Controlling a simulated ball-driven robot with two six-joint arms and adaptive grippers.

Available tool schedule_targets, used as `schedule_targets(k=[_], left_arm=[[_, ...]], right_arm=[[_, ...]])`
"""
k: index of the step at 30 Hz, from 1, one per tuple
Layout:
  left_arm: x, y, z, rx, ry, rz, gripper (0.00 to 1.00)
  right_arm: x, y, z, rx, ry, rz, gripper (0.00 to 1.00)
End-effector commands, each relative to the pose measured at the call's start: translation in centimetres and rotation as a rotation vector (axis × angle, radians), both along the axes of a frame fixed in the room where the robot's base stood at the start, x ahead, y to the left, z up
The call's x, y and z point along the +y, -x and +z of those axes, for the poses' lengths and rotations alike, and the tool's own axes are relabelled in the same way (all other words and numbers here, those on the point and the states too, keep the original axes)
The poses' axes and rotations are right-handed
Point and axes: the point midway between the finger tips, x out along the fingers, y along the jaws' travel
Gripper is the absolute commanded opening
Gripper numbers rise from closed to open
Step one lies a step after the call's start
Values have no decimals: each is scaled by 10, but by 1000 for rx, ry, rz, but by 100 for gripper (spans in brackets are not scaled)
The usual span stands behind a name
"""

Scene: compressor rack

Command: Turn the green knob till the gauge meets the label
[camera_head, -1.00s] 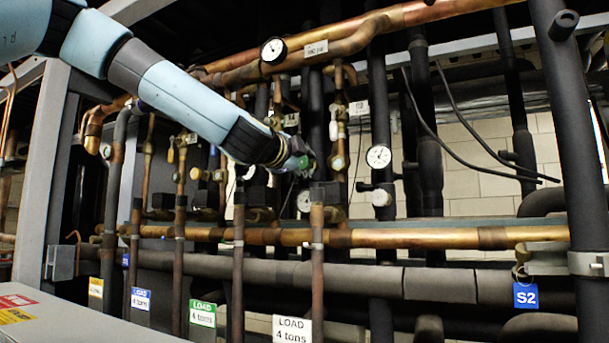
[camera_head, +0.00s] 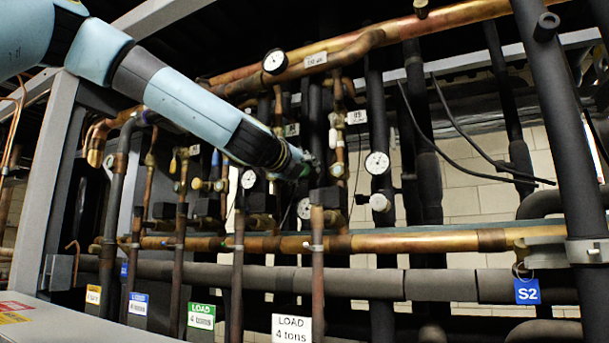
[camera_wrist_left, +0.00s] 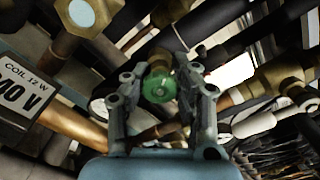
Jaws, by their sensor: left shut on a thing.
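The green knob (camera_wrist_left: 160,87) sits on a brass valve body between the two fingers of my left gripper (camera_wrist_left: 161,97) in the left wrist view. The fingers are closed on it from both sides. In the head view my left gripper (camera_head: 303,166) is at the pipes in the middle of the rack; the knob is largely hidden there. Several white dial gauges show: one on the upper copper pipe (camera_head: 274,62), one at the right (camera_head: 377,163), one just below the gripper (camera_head: 305,208). Their needle readings are too small to tell. My right gripper is not in view.
Vertical copper and black pipes stand close around my left gripper. A horizontal copper pipe (camera_head: 400,241) runs below it. Load labels hang lower down, one green (camera_head: 201,316) and one white (camera_head: 292,329). A blue S2 tag (camera_head: 527,291) hangs at the right.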

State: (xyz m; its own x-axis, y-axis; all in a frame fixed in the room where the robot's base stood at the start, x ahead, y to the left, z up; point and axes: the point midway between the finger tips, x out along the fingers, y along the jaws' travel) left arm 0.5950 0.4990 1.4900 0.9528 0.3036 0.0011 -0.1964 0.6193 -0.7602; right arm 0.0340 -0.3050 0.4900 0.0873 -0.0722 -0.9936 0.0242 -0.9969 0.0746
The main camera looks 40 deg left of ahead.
Motion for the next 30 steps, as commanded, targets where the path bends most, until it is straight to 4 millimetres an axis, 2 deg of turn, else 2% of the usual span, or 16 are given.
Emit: schedule_targets(k=[1,30], left_arm=[[-3,0,-7,25,-33,-7,0],[-3,0,-7,301,-909,-13,0]], right_arm=[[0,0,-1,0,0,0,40],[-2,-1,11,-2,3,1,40]])
